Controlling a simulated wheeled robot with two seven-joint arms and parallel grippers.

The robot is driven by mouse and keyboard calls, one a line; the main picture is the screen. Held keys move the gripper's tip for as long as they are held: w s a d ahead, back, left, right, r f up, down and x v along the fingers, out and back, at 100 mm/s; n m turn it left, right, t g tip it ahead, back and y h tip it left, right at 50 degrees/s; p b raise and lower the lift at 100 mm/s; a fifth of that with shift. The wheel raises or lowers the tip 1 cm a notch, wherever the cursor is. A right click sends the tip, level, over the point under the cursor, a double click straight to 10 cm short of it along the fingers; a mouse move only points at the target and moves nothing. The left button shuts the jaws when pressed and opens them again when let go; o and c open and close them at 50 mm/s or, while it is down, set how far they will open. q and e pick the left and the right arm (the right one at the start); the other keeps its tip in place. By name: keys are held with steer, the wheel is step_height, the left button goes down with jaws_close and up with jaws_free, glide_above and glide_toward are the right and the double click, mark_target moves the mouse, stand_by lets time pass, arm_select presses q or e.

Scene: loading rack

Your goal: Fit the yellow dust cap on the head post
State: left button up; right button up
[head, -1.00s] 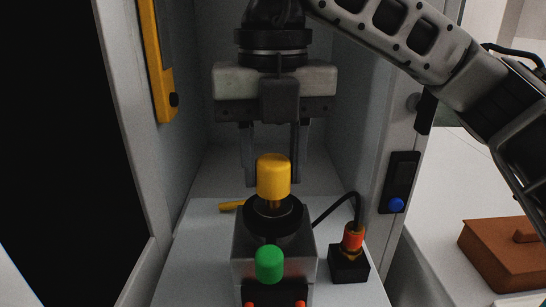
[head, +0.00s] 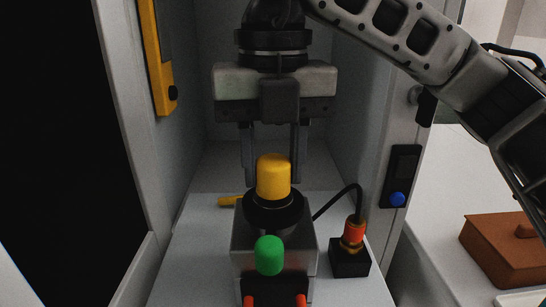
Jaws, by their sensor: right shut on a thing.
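The yellow dust cap (head: 274,177) stands upright over the black ring (head: 273,211) on top of a grey metal block (head: 240,240). The head post is hidden under the cap, whose lower edge sits at or just above the ring. My right gripper (head: 273,182) points down from above, with one finger on each side of the cap, and is shut on it. My left gripper is out of view.
A green knob (head: 269,255) is at the block's front. A black cable runs to an orange-red connector on a black base (head: 349,262) at right. Cabinet walls close in both sides. A yellow device (head: 160,60) hangs on the left wall; a brown box (head: 500,255) stands outside at right.

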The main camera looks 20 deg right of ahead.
arm_select(q)
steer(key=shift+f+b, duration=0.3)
steer(key=shift+b, duration=0.05)
arm_select(e)
steer(key=shift+f, duration=0.5)
steer(key=o, duration=1)
arm_select(q)
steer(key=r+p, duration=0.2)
steer(key=p, duration=0.2)
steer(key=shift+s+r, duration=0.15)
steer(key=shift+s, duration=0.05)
arm_select(e)
step_height(320, 180, up, 16)
steer(key=shift+r, duration=0.1)
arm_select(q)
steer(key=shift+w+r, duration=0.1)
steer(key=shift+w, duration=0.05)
